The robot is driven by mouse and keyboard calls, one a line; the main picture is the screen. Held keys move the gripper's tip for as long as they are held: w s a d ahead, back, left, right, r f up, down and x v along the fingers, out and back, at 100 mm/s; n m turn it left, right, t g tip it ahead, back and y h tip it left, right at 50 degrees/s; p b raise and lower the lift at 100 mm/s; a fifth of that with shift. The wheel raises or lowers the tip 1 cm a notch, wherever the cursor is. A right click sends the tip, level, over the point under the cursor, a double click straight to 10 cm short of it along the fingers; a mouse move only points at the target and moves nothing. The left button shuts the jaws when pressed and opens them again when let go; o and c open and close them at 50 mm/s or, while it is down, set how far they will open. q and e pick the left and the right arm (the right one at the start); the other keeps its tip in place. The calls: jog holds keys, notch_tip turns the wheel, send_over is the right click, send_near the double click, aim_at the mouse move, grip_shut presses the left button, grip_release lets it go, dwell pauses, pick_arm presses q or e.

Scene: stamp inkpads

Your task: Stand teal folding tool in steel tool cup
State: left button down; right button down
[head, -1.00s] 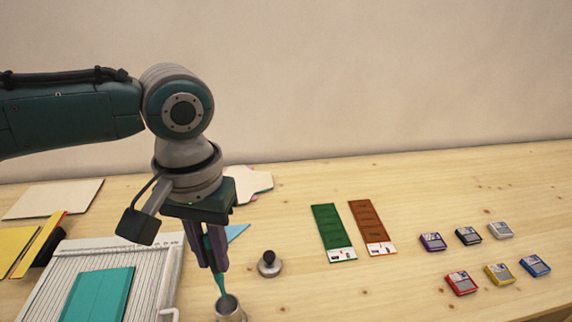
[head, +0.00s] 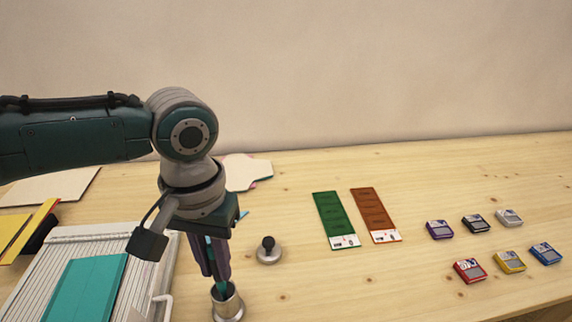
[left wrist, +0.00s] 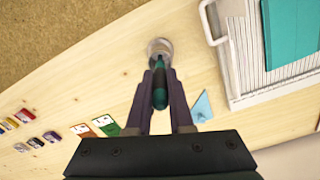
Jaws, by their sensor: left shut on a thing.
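The steel tool cup (head: 229,306) stands at the front of the table, right of the scoring board. My left gripper (head: 222,280) points down at the cup's mouth and is shut on the teal folding tool (head: 220,288). The tool's lower end reaches into the cup's opening; how deep it sits is hidden by the rim. In the left wrist view the tool (left wrist: 160,92) lies between the fingers (left wrist: 160,90), with the cup (left wrist: 160,50) just beyond its tip. My right gripper is not in view.
A scoring board (head: 150,260) with a teal card (head: 85,285) is on the left. A dark-knobbed round metal piece (head: 268,252) stands close right of the cup. Green (head: 336,220) and brown (head: 376,215) strips and several inkpads (head: 470,270) lie farther right, with bare wood between.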

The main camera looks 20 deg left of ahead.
pick_arm(q)
jog(key=c, duration=0.7)
grip_release()
notch_tip(320, 180, up, 10)
jog(key=shift+p, duration=1.2)
